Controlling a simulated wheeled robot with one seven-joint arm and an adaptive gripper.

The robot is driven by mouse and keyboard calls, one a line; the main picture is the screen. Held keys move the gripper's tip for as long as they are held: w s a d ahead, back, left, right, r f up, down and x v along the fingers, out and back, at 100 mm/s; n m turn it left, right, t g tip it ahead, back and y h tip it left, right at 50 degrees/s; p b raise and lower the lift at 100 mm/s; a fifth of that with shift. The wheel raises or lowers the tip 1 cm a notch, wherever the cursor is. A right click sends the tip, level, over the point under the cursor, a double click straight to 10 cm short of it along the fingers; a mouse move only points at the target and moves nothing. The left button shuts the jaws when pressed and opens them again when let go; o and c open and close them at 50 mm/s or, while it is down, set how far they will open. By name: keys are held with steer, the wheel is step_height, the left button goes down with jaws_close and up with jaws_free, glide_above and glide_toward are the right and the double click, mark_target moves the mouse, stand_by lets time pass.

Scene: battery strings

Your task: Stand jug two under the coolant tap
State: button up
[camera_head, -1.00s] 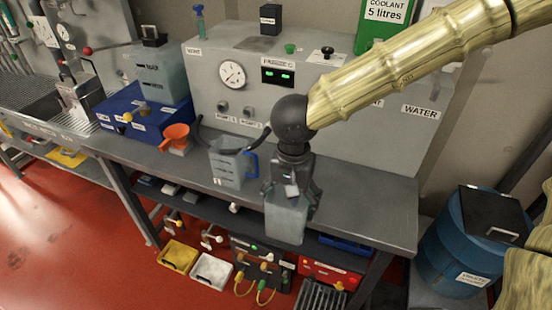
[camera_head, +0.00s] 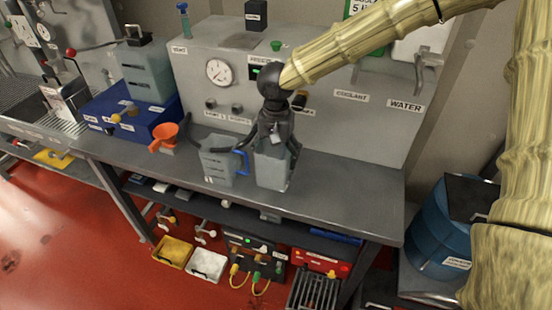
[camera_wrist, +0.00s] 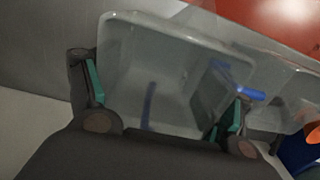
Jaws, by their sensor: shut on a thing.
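My gripper (camera_head: 272,140) is shut on a clear, open-topped jug (camera_head: 272,172), held upright over the bench near its front edge. I cannot tell whether its base touches the bench. In the wrist view, the green-padded fingers (camera_wrist: 163,102) grip the held jug (camera_wrist: 150,60) from both sides. A second clear jug with a blue handle (camera_head: 218,165) stands just left of it. No number is readable on either jug. The COOLANT label (camera_head: 351,97) is on the grey panel to the right and behind. The tap above it is partly hidden by my arm.
The bench (camera_head: 345,195) is clear to the right of the held jug. A grey tap (camera_head: 424,68) hangs above the WATER label (camera_head: 405,106). A blue drum (camera_head: 440,225) stands at right.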

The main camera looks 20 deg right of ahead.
steer(key=shift+w+d, duration=0.15)
steer(key=shift+w, duration=0.4)
steer(key=shift+s+f+p, duration=0.1)
steer(key=shift+f+p, duration=0.5)
steer(key=shift+f, duration=1.2)
steer(key=o, duration=1)
steer(key=shift+f, duration=0.15)
steer(key=shift+o, duration=0.2)
